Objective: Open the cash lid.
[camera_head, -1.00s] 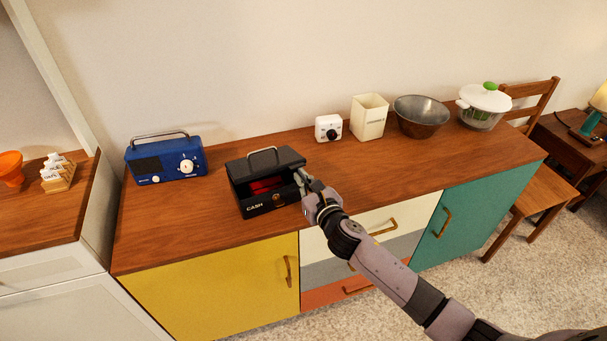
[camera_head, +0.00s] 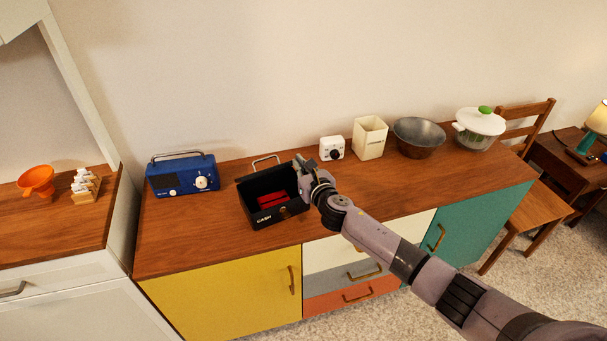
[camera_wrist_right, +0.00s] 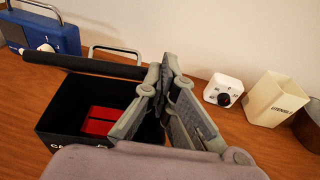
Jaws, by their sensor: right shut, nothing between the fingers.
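The black cash box (camera_head: 285,216) sits on the wooden counter with its lid (camera_wrist_right: 80,63) raised to about upright at the back. The lid's metal handle (camera_head: 266,160) shows behind it. Red contents (camera_head: 272,198) are visible inside. In the right wrist view the cash box (camera_wrist_right: 60,115) is open and the lid shows nearly edge-on. My right gripper (camera_head: 303,164) is shut and empty at the lid's right end; its fingers (camera_wrist_right: 166,68) are close to the lid, but I cannot tell if they touch. My left gripper is out of view.
A blue radio (camera_head: 182,176) stands left of the box. A white timer (camera_head: 332,148), a cream utensil holder (camera_head: 369,139), a metal bowl (camera_head: 418,138) and a white lidded pot (camera_head: 478,128) stand to the right. The wall is close behind. The counter front right is clear.

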